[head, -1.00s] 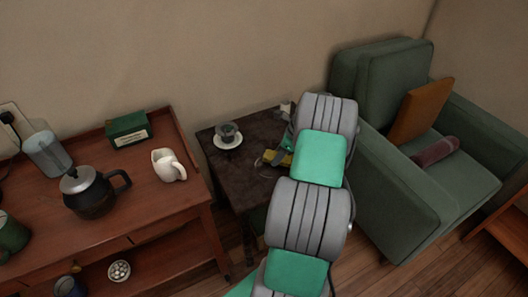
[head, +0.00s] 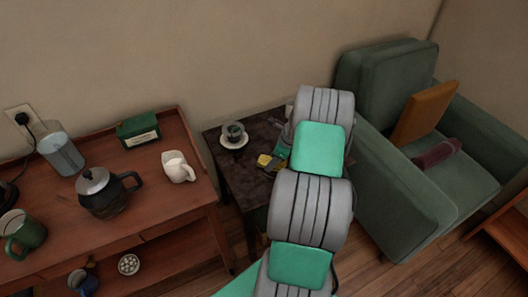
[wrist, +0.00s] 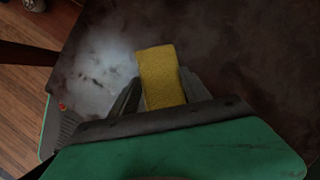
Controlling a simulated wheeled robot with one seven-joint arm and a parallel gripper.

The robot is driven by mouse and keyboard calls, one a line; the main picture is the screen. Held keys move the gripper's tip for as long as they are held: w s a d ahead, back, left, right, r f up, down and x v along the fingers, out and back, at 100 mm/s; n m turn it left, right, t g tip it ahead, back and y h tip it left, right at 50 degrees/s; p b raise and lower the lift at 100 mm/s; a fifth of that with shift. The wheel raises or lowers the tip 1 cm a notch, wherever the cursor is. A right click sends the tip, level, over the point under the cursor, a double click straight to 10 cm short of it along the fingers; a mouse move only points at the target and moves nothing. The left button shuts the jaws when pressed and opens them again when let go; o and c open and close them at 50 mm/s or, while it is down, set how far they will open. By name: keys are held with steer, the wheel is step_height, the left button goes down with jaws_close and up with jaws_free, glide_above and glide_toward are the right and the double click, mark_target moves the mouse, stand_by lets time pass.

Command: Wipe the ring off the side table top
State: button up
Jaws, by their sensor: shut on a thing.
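The side table (head: 228,172) has a dark, mottled top and stands between the sideboard and the armchair. My gripper (wrist: 161,92) is shut on a yellow sponge (wrist: 160,72), low over the table top; I cannot tell whether the sponge touches it. In the head view the sponge (head: 264,160) shows at the left of my arm, in front of and right of the cup. A pale, cloudy patch (wrist: 98,68) lies on the top left of the sponge in the wrist view; it may be glare. I cannot make out a clear ring; my arm hides the table's right part.
A cup (head: 233,131) on a white saucer (head: 235,143) stands at the table's back left. The sideboard (head: 150,205) holds a kettle (head: 101,193), a white jug (head: 177,167) and a green box (head: 138,130). A green armchair (head: 390,205) stands close on the right.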

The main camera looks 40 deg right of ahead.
mark_target(262, 165)
steer(key=shift+w+a+p, duration=0.2)
steer(key=shift+a+p, duration=0.25)
steer(key=shift+a, duration=0.5)
steer(key=shift+w+a+p, duration=0.15)
steer(key=shift+a+p, duration=0.3)
steer(key=shift+a, duration=0.5)
steer(key=shift+a+r, duration=0.2)
steer(key=shift+a, duration=0.1)
step_height(262, 165, up, 8)
steer(key=p, duration=0.6)
steer(key=shift+w+d+f, duration=0.1)
steer(key=shift+f, duration=0.05)
